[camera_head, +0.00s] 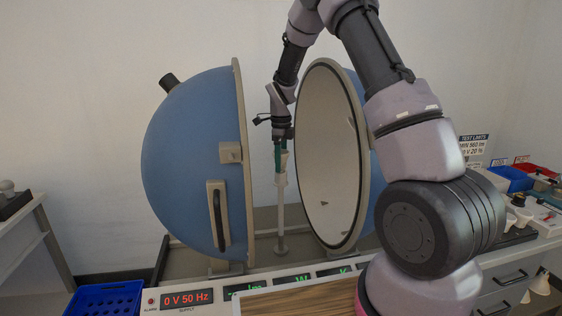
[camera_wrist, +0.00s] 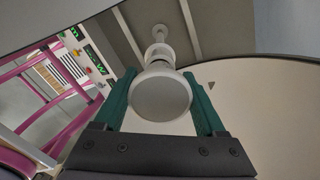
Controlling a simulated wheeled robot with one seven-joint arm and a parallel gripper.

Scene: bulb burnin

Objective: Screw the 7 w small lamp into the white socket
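My gripper (camera_head: 280,158) points down between the two halves of an open blue sphere. Its green fingers (camera_wrist: 118,102) lie on both sides of a pale round lamp (camera_wrist: 161,94) and appear to touch it. In the head view the white socket (camera_head: 280,180) stands upright on a thin post just below the fingertips. In the wrist view a white part of the socket (camera_wrist: 159,50) shows behind the lamp, in line with it. The lamp's base is hidden by its globe, so I cannot tell whether it touches the socket. The lamp's wattage marking does not show.
The left sphere half (camera_head: 190,160) and the pale-lined right half (camera_head: 325,165) stand close on either side of my gripper. A supply panel (camera_head: 187,299) reads 0 V 50 Hz in front. A blue crate (camera_head: 103,300) is at lower left. Bins and lamps are at right, partly behind my arm.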

